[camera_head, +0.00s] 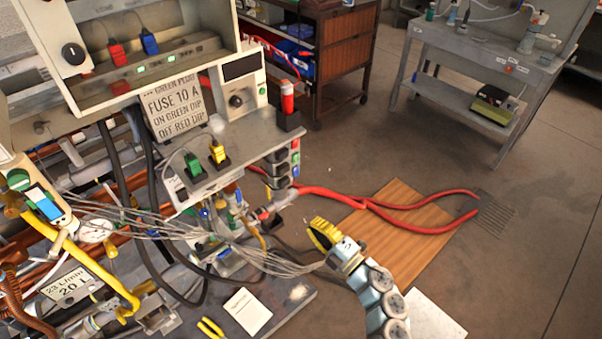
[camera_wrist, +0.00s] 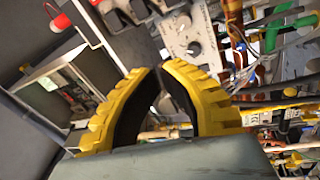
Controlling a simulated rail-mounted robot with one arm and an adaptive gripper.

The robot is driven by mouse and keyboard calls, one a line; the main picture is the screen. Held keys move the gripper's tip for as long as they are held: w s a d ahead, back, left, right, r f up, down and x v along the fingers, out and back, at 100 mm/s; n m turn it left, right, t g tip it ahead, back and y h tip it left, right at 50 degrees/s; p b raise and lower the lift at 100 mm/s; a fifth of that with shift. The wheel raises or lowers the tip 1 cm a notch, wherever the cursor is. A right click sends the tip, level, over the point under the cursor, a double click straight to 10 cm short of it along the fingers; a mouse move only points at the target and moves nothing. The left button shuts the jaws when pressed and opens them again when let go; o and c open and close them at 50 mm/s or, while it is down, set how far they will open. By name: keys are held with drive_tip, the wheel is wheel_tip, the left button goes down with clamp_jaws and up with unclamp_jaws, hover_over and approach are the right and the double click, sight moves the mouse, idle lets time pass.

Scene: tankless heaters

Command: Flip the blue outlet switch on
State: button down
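A column of outlets (camera_head: 278,170) hangs under the right end of the heater bench's metal shelf. Small rocker switches run down its right side: a red one (camera_head: 295,144), a green one (camera_head: 296,157) and a blue one (camera_head: 295,171) lowest. Whether the blue switch is on or off is too small to tell. My gripper (camera_head: 318,234) has yellow ribbed fingers and is below and right of the outlets, apart from them. In the wrist view my gripper (camera_wrist: 160,68) has its fingertips together with nothing seen between them. I cannot pick out the blue switch in the wrist view.
A sign (camera_head: 176,107) about fuses stands on the shelf, near a red-topped cylinder (camera_head: 288,97). Bundled wires and a thick red cable (camera_head: 340,194) run near my gripper. A lower table holds a paper (camera_head: 247,311) and yellow pliers (camera_head: 211,328).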

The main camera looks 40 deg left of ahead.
sight(294, 175)
drive_tip(key=w+a+r+n+h+p, duration=0.1)
drive_tip(key=w+h+p, duration=0.1)
drive_tip(key=w, duration=0.6)
drive_tip(key=shift+w+a+r+h, duration=0.15)
drive_tip(key=shift+w+r+h, duration=0.2)
drive_tip(key=shift+h, duration=0.55)
drive_tip(key=a+b, duration=0.1)
drive_tip(key=a, duration=0.3)
drive_tip(key=w+a+f+b, duration=0.1)
drive_tip(key=a, duration=0.4)
drive_tip(key=w+a+f+b, duration=0.1)
drive_tip(key=a+b, duration=0.1)
drive_tip(key=a, duration=0.2)
drive_tip(key=shift+w+a, duration=0.1)
drive_tip(key=shift+a, duration=0.25)
drive_tip(key=shift+r, duration=0.1)
